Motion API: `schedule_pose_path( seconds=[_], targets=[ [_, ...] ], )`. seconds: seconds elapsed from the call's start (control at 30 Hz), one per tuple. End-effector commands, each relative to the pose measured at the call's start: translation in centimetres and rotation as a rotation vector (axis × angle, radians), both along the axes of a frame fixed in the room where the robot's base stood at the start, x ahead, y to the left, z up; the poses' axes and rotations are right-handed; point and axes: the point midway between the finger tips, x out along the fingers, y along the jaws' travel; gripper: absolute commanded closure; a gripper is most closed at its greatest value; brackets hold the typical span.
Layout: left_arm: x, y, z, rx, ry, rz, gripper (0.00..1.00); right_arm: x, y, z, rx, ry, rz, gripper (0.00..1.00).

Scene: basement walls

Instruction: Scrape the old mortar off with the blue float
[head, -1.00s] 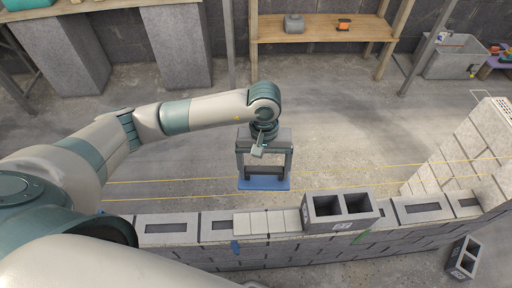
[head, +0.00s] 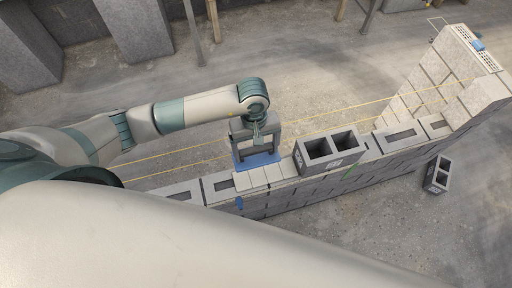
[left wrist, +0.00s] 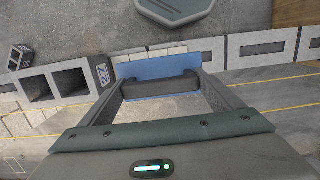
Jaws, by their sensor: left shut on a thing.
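The blue float (head: 258,161) is held by my left gripper (head: 256,147), which is shut on its dark handle (left wrist: 160,87). The float's blue plate also shows in the left wrist view (left wrist: 158,68). The plate is at the far edge of the pale strip (head: 262,178) on the wall top, which is split into several sections and seems to be the old mortar. I cannot tell whether the plate touches it. Part of the strip shows beyond the float in the left wrist view (left wrist: 126,57). My right gripper is not in view.
The low block wall (head: 300,187) runs across the view. A hollow grey block (head: 328,150) stands on it just right of the pale strip. Yellow string lines (head: 340,111) run behind the wall. A loose block (head: 437,173) lies on the floor in front.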

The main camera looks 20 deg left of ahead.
Motion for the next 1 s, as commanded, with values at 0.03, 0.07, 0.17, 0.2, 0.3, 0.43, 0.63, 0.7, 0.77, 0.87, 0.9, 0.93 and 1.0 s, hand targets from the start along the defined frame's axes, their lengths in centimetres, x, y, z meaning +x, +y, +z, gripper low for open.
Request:
schedule_pose_path(
  seconds=[0.03, 0.07, 0.17, 0.2, 0.3, 0.43, 0.63, 0.7, 0.77, 0.87, 0.9, 0.93, 1.0],
  targets=[
    [0.0, 0.0, -0.2, 0.000, 0.000, 0.000, 0.41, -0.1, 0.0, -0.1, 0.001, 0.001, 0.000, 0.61],
    [0.0, 0.0, -0.3, 0.000, 0.000, 0.000, 0.41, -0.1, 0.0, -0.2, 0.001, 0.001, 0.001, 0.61],
    [0.0, 0.0, -0.7, 0.000, 0.000, 0.001, 0.41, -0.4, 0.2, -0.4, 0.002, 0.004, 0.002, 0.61],
    [0.0, 0.0, -1.0, 0.000, 0.000, 0.001, 0.41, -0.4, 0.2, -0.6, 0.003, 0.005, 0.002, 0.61],
    [0.0, 0.0, -1.8, 0.000, 0.001, 0.001, 0.41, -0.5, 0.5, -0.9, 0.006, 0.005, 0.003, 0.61],
    [-0.1, 0.0, -3.0, -0.001, 0.002, 0.000, 0.41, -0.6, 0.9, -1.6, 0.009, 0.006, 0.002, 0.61],
    [0.0, 0.0, -5.0, -0.001, 0.002, 0.000, 0.41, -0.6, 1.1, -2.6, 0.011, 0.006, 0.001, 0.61],
    [-0.1, 0.0, -5.7, 0.000, 0.002, 0.000, 0.41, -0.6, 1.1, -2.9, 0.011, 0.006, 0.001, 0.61],
    [-0.1, 0.0, -6.3, -0.001, 0.002, 0.001, 0.41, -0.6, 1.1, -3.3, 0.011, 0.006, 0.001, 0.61],
    [0.0, 0.0, -7.3, 0.000, 0.001, 0.001, 0.41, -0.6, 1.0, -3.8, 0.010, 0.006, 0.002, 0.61],
    [0.0, 0.0, -7.7, 0.000, 0.001, 0.001, 0.41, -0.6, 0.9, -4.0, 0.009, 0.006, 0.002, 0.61],
    [-0.1, 0.0, -8.0, -0.001, 0.002, 0.001, 0.41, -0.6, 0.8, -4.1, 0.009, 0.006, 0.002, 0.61],
    [-0.1, 0.0, -8.7, -0.001, 0.002, 0.001, 0.41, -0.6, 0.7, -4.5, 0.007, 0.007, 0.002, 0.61]
  ],
)
